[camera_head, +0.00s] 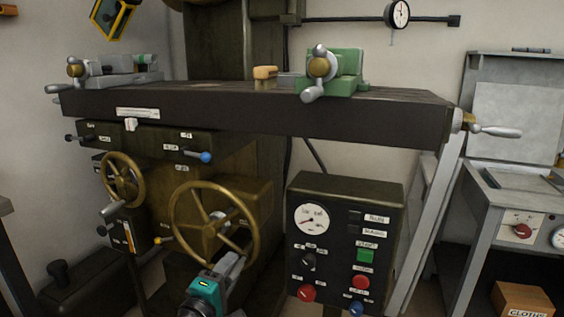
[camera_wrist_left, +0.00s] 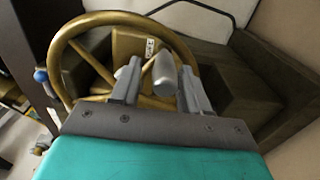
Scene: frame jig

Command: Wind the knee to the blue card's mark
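A large brass handwheel (camera_head: 177,222) with a grey crank handle stands on the front of the machine, low and centre-left. In the left wrist view the wheel rim (camera_wrist_left: 62,50) fills the upper part, and the handle (camera_wrist_left: 164,74) stands between my finger tips. My left gripper (camera_head: 231,262) has its teal body below the wheel and its fingers pointing up at the handle. The fingers look apart, with a gap beside the handle; contact is unclear. A small upright scale with an orange strip (camera_head: 128,236) is left of the wheel. I cannot make out a blue card. My right gripper is out of view.
A smaller brass handwheel (camera_head: 124,180) and a blue-knobbed lever (camera_head: 205,157) are close by on the left. A dark control box (camera_head: 338,185) with buttons stands right of the wheel. The long machine table (camera_head: 250,116) overhangs above.

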